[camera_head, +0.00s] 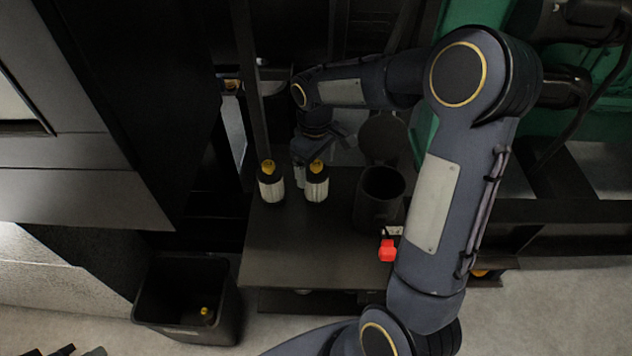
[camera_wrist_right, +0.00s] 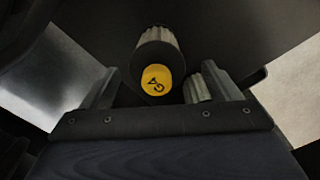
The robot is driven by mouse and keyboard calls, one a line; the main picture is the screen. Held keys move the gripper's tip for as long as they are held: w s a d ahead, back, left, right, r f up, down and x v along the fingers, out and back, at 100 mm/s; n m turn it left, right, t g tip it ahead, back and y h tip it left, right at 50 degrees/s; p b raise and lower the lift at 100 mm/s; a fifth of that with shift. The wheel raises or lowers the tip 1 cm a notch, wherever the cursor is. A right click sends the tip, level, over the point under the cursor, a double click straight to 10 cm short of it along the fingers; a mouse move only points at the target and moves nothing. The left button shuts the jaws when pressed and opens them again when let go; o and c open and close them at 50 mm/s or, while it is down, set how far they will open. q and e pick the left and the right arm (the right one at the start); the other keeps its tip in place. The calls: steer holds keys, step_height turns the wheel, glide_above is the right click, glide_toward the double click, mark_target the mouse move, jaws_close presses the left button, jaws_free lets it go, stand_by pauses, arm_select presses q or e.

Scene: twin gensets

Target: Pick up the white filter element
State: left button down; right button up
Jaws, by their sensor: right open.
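Two short cylinders with yellow caps and pale bodies stand upright on the dark shelf in the head view: a left one (camera_head: 271,188) and a right one (camera_head: 317,188). Either could be the white filter element; I cannot tell which. My right gripper (camera_head: 305,160) is just behind and above the right one, partly hidden by its own wrist. In the right wrist view, a pale ribbed cylinder (camera_wrist_right: 156,47) with a marked yellow cap lies between the open fingers. Another ribbed pale piece (camera_wrist_right: 197,89) shows beside the right finger. Dark tips, probably my left gripper (camera_head: 68,350), show at the bottom left.
A dark round pot (camera_head: 380,197) and a red piece (camera_head: 387,251) are on the shelf (camera_head: 290,250) to the right. A black bin (camera_head: 160,320) with a yellow-capped item in it stands on the floor. A dark post (camera_head: 247,90) rises behind the left cylinder. Green machinery is at right.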

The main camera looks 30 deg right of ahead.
mark_target(316, 173)
step_height(316, 173, down, 4)
steer(key=shift+w+d+r, duration=0.1)
steer(key=shift+d+r, duration=0.05)
steer(key=shift+r, duration=0.05)
steer(key=c, duration=1.1)
steer(key=shift+o, duration=0.2)
steer(key=shift+r, duration=0.15)
